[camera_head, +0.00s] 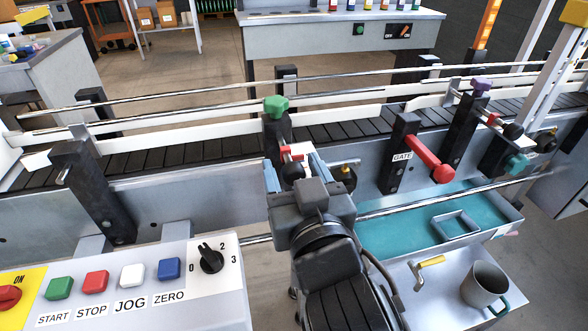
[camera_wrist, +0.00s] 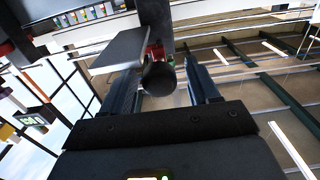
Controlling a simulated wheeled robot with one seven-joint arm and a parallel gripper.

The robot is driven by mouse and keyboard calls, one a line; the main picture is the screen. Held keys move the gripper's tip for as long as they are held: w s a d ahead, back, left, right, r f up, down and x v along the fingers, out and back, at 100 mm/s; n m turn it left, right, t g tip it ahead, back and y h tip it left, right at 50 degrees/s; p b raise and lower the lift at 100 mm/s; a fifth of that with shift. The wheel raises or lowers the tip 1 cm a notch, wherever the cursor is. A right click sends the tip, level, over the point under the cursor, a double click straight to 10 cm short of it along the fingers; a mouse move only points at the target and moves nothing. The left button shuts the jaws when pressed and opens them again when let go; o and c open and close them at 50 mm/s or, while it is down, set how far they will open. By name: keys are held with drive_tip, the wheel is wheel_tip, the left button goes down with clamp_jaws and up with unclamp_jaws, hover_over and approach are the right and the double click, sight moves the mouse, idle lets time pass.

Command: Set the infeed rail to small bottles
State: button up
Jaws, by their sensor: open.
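The infeed rail (camera_head: 150,122) is a pale guide strip running along the dark slatted conveyor. A black post with a green knob (camera_head: 276,106) stands beside it, and a white plate with a red mark (camera_head: 294,152) shows lower on this post. My gripper (camera_head: 295,172) is open in front of the post. A round black knob (camera_head: 292,171) shows between its blue-grey fingers. In the wrist view the black knob (camera_wrist: 159,78) also sits between the fingertips, with a red part (camera_wrist: 154,54) behind it and a grey plate (camera_wrist: 122,48) beside it. I cannot tell whether the fingers touch the knob.
A red handle (camera_head: 430,160) labelled GATE and a purple knob (camera_head: 481,84) are to the right. A control panel (camera_head: 120,285) with buttons and a dial is front left. A teal-floored tray (camera_head: 400,235) and a grey mug (camera_head: 485,285) are front right.

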clamp_jaws()
idle(0.4)
drive_tip(key=shift+w, duration=0.1)
drive_tip(key=shift+w+a, duration=0.2)
drive_tip(key=shift+w, duration=0.3)
unclamp_jaws()
drive_tip(key=shift+s, duration=0.15)
drive_tip(key=b+v, duration=0.1)
drive_tip(key=v, duration=0.6)
drive_tip(key=shift+s+d, duration=0.15)
drive_tip(key=shift+s, duration=0.15)
